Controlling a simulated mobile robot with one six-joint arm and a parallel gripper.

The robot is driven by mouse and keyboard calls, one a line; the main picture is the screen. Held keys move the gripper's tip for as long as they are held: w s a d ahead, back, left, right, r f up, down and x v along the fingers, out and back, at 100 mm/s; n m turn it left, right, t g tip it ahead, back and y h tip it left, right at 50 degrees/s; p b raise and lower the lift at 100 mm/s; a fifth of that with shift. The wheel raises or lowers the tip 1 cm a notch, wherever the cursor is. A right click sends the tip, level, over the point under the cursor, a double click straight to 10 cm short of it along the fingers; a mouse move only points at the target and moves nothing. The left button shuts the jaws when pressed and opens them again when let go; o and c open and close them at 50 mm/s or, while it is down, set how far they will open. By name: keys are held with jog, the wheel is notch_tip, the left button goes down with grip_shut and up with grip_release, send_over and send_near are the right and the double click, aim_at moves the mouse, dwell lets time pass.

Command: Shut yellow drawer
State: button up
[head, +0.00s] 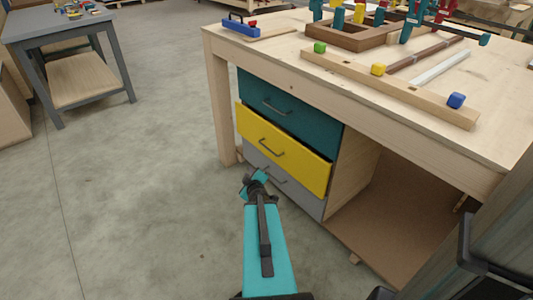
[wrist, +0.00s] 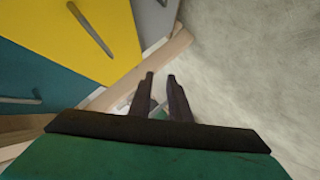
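The yellow drawer (head: 283,149) is the middle one of three under the wooden workbench. Its front stands out a little past the teal drawer (head: 288,107) above and the grey drawer (head: 284,178) below, so it is partly open. It has a dark bar handle (head: 271,148). In the wrist view the yellow front (wrist: 75,35) fills the upper left, with its handle (wrist: 90,28). My gripper (head: 258,180) is in front of the lower drawers in the head view. In the wrist view its two dark fingers (wrist: 160,76) are apart with nothing between them, beside the yellow front.
The workbench top (head: 310,85) carries a wooden rail (head: 390,88) with small coloured blocks and several clamps. An open bay (head: 400,215) lies right of the drawers. A grey table (head: 60,25) stands at the far left. The concrete floor (head: 140,190) left of the bench is clear.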

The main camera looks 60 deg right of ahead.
aim_at(268, 149)
jog(key=s+d+r+n+t+b, duration=0.3)
jog(key=s+d+r, duration=0.2)
jog(key=s+d, duration=0.2)
jog(key=shift+s+d+r+n+b, duration=0.2)
jog(key=shift+s+d+n+b, duration=0.15)
jog(key=shift+s, duration=0.8)
jog(key=shift+w+d, duration=0.1)
jog(key=shift+w, duration=0.05)
jog(key=shift+b+x, duration=3.05)
jog(key=shift+x, duration=3.75)
jog(key=shift+r, duration=0.1)
grip_shut()
